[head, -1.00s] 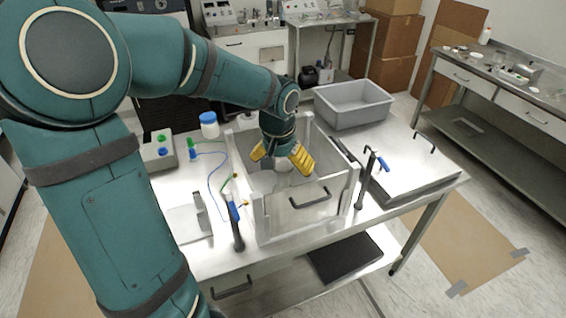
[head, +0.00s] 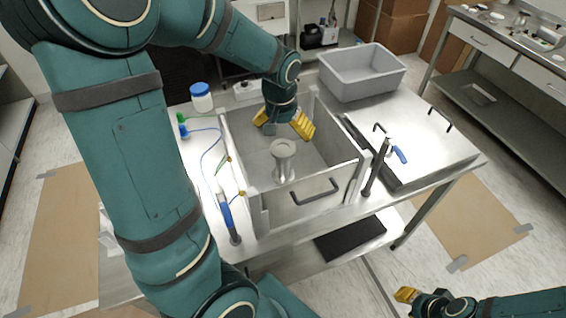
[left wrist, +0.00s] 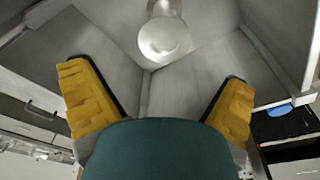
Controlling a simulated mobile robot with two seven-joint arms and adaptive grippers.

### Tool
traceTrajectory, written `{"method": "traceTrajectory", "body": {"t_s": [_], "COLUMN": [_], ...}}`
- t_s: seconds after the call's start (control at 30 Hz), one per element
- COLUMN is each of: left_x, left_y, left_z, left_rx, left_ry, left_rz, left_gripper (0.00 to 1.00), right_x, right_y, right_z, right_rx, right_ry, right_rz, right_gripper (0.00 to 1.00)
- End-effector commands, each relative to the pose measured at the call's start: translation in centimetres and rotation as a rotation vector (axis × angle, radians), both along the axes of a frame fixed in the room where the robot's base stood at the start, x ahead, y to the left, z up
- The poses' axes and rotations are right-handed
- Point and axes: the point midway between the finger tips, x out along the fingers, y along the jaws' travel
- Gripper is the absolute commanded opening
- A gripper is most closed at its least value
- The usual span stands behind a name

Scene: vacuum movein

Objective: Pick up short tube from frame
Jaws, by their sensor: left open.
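The short tube (head: 284,162) is a pale metal tube with a round flange on top. It stands upright inside the open-topped box-like frame (head: 317,189), near its front wall. My left gripper (head: 283,125) is open and empty, with yellow fingers spread, over the frame's inside behind the tube in the head view. In the left wrist view the tube (left wrist: 164,38) is at the top centre, beyond and apart from the open fingers. My right gripper (head: 407,295) shows at the lower right, away from the frame; its jaws are unclear.
A blue-handled clamp (head: 228,215) stands at the frame's front left and another (head: 378,165) at its right. A flat metal lid (head: 415,135) lies on the table to the right. A grey bin (head: 361,75) and a blue-capped jar (head: 201,97) stand behind.

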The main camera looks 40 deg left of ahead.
Motion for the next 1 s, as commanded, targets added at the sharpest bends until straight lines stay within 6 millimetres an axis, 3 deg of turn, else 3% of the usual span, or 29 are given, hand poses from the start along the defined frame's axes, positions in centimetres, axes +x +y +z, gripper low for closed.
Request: {"method": "traceTrajectory", "body": {"t_s": [0.1, 0.37, 0.7, 1.0], "left_x": [0.2, 0.4, 0.5, 0.6], "left_y": [0.1, 0.3, 0.7, 0.8], "left_z": [-2.0, -3.7, -8.1, -8.4], "left_rx": [0.0, 0.0, 0.0, 0.0], "left_ry": [0.003, 0.001, 0.001, -0.001], "left_rz": [0.0, 0.001, 0.0, 0.0], "left_gripper": [1.0, 1.0, 1.0, 1.0], "right_x": [0.0, -0.1, -0.4, -0.4], "right_y": [0.0, 0.1, 0.1, 0.1], "right_z": [-0.4, -0.6, -1.3, -1.3], "right_rx": [0.0, 0.0, 0.002, 0.002], "right_ry": [0.001, 0.003, 0.008, 0.009], "right_rz": [0.001, 0.003, 0.007, 0.008], "right_gripper": [0.34, 0.34, 0.34, 0.34]}}
